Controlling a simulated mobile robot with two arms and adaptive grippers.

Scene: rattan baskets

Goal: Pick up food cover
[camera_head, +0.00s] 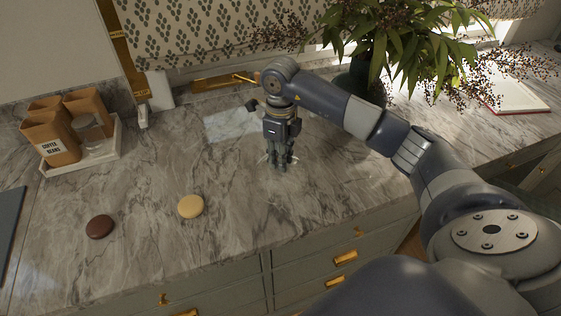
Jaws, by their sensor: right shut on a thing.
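My right gripper (280,164) points straight down at the marble counter, with its fingers close together. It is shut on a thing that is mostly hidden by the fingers. Faint pale, glassy edges show around the fingertips, low over the counter, and look like a clear food cover. Its full outline is too faint to make out, and I cannot tell whether it touches the counter. My left gripper is not in view.
A yellow round cookie (191,207) and a brown one (100,227) lie on the counter (150,260). A white tray (112,150) with brown canisters (50,140) stands at left. A leafy plant (395,45) stands behind my right arm. The counter's front edge drops to drawers.

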